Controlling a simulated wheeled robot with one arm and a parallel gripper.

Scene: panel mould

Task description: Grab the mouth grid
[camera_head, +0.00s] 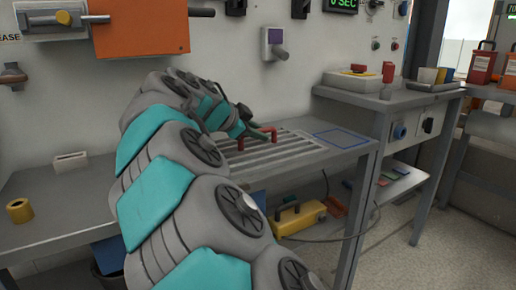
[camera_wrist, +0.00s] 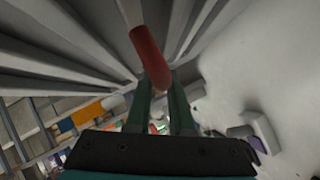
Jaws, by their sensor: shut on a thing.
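The mouth grid (camera_head: 300,148) is a grey slatted panel with red handle parts, lying at the bench top in the head view. My arm hides part of the grid's left side in the head view.
A blue outlined rectangle (camera_head: 342,138) marks a bare patch of bench right of the grid. A yellow case (camera_head: 299,217) sits below the bench. A yellow roll (camera_head: 19,210) and a pale block (camera_head: 70,161) lie on the left bench. A control cabinet (camera_head: 410,125) stands at right.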

